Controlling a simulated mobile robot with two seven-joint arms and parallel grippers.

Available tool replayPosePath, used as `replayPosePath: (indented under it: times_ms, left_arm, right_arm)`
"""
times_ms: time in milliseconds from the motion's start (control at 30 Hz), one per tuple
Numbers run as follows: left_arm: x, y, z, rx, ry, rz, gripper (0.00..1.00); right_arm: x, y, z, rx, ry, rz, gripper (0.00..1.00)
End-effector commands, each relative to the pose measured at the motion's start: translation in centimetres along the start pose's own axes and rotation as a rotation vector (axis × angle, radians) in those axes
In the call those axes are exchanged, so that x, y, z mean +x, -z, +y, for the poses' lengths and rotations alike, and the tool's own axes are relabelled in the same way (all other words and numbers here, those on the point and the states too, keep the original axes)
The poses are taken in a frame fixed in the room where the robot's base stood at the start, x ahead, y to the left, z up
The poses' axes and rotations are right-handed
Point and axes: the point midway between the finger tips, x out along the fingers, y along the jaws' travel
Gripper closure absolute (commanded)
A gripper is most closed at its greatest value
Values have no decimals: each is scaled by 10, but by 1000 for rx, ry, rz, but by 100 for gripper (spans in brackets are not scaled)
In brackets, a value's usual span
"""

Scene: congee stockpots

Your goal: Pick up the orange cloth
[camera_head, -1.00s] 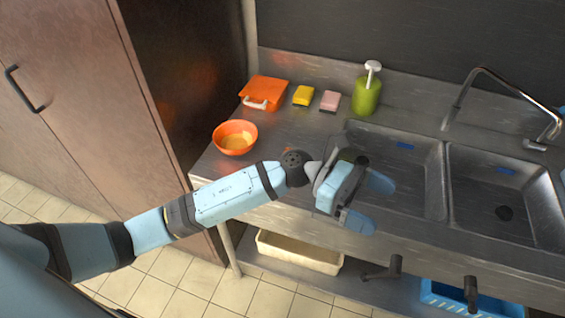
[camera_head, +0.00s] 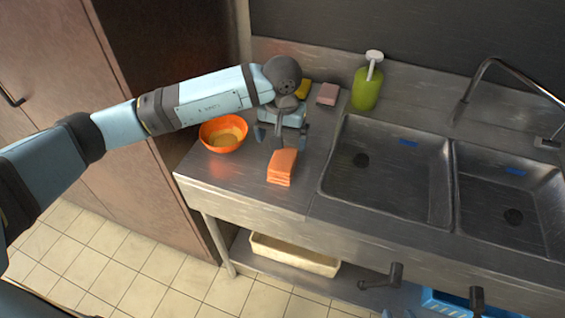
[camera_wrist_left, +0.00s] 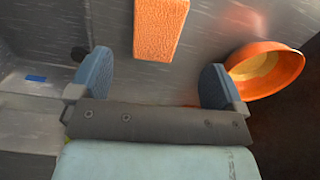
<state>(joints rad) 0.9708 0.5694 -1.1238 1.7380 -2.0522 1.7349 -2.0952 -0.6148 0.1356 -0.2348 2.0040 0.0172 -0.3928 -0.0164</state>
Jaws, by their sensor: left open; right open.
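The orange cloth (camera_head: 283,167) lies folded in a stack on the steel counter, left of the sink basins. It also shows in the left wrist view (camera_wrist_left: 158,25), at the top, lined up between the two fingers but beyond them. My left gripper (camera_head: 281,138) hangs over the counter just behind the cloth in the head view. In the left wrist view its blue fingers (camera_wrist_left: 155,70) are spread wide with nothing between them. The gap in height to the cloth cannot be told. My right gripper does not show.
An orange bowl (camera_head: 223,135) stands close left of the gripper. Yellow (camera_head: 302,89) and pink sponges (camera_head: 327,94) and a green pump bottle (camera_head: 367,82) stand at the back. The left sink basin (camera_head: 385,175) is right of the cloth. The counter in front is clear.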

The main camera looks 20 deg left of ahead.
Motion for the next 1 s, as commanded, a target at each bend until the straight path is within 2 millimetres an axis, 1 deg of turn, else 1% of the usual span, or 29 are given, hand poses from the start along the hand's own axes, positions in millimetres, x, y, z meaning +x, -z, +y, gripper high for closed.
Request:
replayPosePath:
  times_ms: [33, 100, 200, 367, 633, 767, 967, 1000]
  left_arm:
    - [9, -1, 0, -1, -1, -4, 4]
    - [20, -1, 1, 0, -2, -3, 4]
    - [29, 0, 1, 0, -3, -1, 4]
    - [40, -2, 2, 0, -3, -3, 4]
    - [78, -4, 5, -1, -4, -4, 4]
    - [85, -3, 4, 0, -4, 0, 4]
    - [86, -3, 4, 0, -4, 1, 4]
    - [86, -3, 4, 0, -4, 1, 13]
  right_arm:
    - [-1, 1, 0, -1, 0, 0, 57]
    - [-2, 2, 0, -2, 0, 1, 57]
    - [-2, 2, 0, -3, 0, 1, 57]
    - [-3, 3, 0, -5, -1, 0, 57]
    - [-7, 8, 1, -12, -2, 2, 57]
    - [-7, 9, 1, -12, -2, 2, 57]
    - [-7, 8, 1, -12, -2, 2, 57]
    - [-7, 9, 1, -12, -2, 2, 57]
